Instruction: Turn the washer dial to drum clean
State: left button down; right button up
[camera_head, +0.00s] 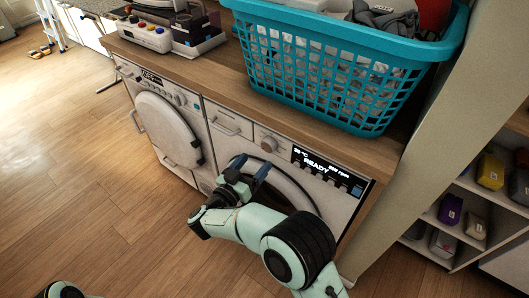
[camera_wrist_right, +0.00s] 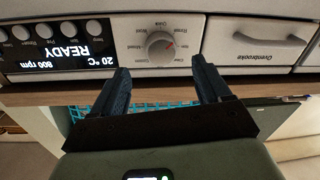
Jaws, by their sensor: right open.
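The washer (camera_head: 300,180) is the right-hand white machine under the wooden counter. Its round grey dial (camera_head: 268,144) sits left of the lit display (camera_head: 325,170), which reads READY. In the right wrist view the panel is upside down and the dial (camera_wrist_right: 160,45) shows near the middle, ringed by small labels; I cannot tell surely which one it points to. My right gripper (camera_head: 251,165) is open and empty, in front of the panel. In the wrist view its fingertips (camera_wrist_right: 160,66) spread to either side of the dial, apart from it. My left gripper does not show.
A teal laundry basket (camera_head: 340,72) with clothes stands on the counter above the washer. A drawer handle (camera_wrist_right: 270,42) is beside the dial. Another machine (camera_head: 165,120) stands to the left. A shelf (camera_head: 440,245) with small items is at right.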

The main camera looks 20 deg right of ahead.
aim_at(267, 148)
jog(key=b+x, duration=0.1)
jog(key=x, duration=0.5)
jog(key=shift+w+d, duration=0.25)
jog(key=shift+d, duration=0.05)
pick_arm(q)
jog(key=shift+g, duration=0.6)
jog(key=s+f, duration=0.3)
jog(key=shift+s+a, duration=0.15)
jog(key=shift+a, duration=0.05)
pick_arm(e)
jog(key=c, duration=1)
jog(key=shift+c, duration=0.2)
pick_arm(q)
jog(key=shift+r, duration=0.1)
pick_arm(e)
jog(key=shift+m, duration=0.3)
